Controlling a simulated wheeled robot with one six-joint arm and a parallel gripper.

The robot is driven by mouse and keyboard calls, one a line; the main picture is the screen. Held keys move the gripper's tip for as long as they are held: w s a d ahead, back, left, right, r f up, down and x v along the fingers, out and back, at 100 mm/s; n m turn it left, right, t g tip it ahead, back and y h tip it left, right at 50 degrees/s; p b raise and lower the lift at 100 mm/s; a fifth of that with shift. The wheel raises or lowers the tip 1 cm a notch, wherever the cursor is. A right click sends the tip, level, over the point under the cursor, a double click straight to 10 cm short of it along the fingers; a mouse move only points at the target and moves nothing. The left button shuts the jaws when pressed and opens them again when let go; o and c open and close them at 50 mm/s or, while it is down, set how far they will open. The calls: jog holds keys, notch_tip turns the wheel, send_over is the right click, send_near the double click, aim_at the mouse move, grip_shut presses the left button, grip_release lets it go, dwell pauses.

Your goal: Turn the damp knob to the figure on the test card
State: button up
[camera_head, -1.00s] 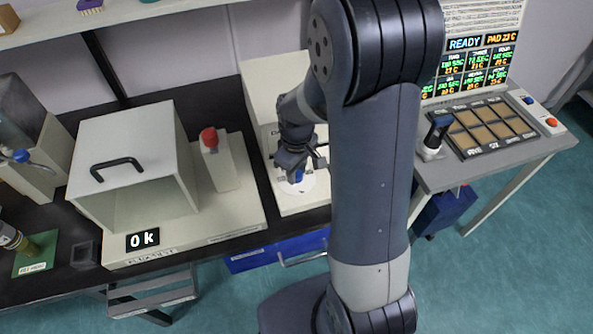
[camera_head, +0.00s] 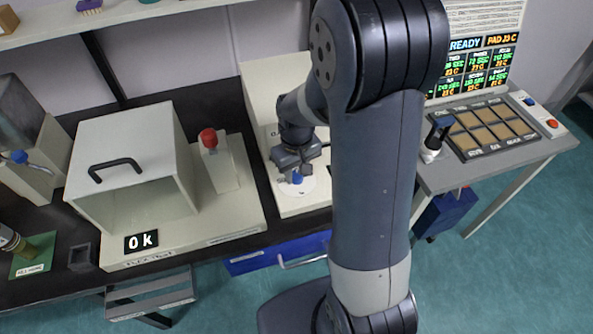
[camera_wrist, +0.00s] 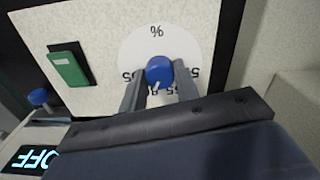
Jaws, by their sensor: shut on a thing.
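The damp knob (camera_wrist: 159,71) is a blue round knob with a pale pointer mark, set on a white dial (camera_wrist: 132,52) with a "%" sign and figures around its rim. In the wrist view the picture is upside down to the lettering, and several figures are partly hidden by my fingers. My gripper (camera_wrist: 160,82) is shut on the knob, one finger on each side. In the head view the knob (camera_head: 297,178) shows just below my gripper (camera_head: 298,170), on the cream machine. The test card cannot be made out for certain.
A green switch (camera_wrist: 68,68) and another blue knob (camera_wrist: 38,97) are on the panel beside the dial. A display reads "OFF" (camera_wrist: 27,158). A cream hooded box (camera_head: 130,165) and a red-topped post (camera_head: 209,140) stand left. A screen reading READY (camera_head: 466,44) is at right.

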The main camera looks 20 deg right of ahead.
aim_at(297, 174)
jog(key=o, duration=1)
jog(key=shift+c, duration=0.2)
notch_tip(297, 174, up, 11)
jog(key=shift+f, duration=0.1)
notch_tip(297, 174, down, 11)
jog(key=shift+r, duration=0.1)
dwell(0.4)
jog(key=shift+n, duration=0.3)
